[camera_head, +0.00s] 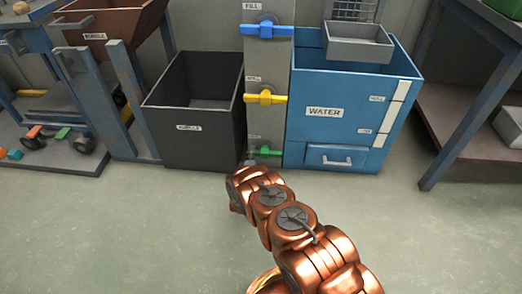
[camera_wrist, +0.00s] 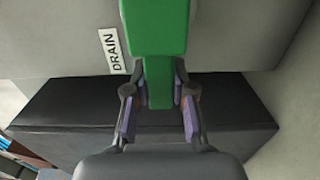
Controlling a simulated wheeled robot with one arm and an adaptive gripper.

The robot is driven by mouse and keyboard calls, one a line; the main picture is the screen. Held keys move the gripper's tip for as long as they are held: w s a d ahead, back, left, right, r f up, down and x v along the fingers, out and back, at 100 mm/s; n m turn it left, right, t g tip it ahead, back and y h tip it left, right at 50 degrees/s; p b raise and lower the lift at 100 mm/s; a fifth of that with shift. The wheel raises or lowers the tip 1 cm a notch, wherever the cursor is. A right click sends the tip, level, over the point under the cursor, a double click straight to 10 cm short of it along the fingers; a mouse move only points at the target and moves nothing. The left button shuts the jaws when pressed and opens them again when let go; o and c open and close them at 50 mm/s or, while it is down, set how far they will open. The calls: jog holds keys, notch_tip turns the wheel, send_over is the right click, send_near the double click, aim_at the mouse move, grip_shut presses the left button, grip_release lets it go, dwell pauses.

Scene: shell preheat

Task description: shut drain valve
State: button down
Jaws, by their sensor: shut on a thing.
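The green drain valve handle (camera_head: 266,152) sits low on the grey panel, below the yellow and blue valves. It also shows in the wrist view as a broad green block with a narrower green bar (camera_wrist: 158,82). My gripper (camera_wrist: 159,88) has its two fingers on either side of this narrower bar and is shut on it. A white DRAIN label (camera_wrist: 112,51) is on the panel beside the handle. In the head view my copper arm reaches up to the valve, and the gripper's fingers are too small to make out there.
A black open bin (camera_head: 195,135) stands close left of the valve panel (camera_head: 267,75). A blue WATER tank (camera_head: 335,135) with a grey basket (camera_head: 358,45) stands close right. A yellow valve (camera_head: 266,97) and a blue FILL valve (camera_head: 266,29) are above. The floor in front is clear.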

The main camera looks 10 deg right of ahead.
jog(key=shift+d+f, duration=0.1)
jog(key=shift+d, duration=0.05)
jog(key=c, duration=1)
grip_release()
jog(key=shift+o, duration=0.2)
jog(key=shift+s, duration=0.1)
jog(key=shift+s+a, duration=0.4)
jog(key=shift+s, duration=0.05)
jog(key=v, duration=1)
jog(key=shift+s, duration=0.4)
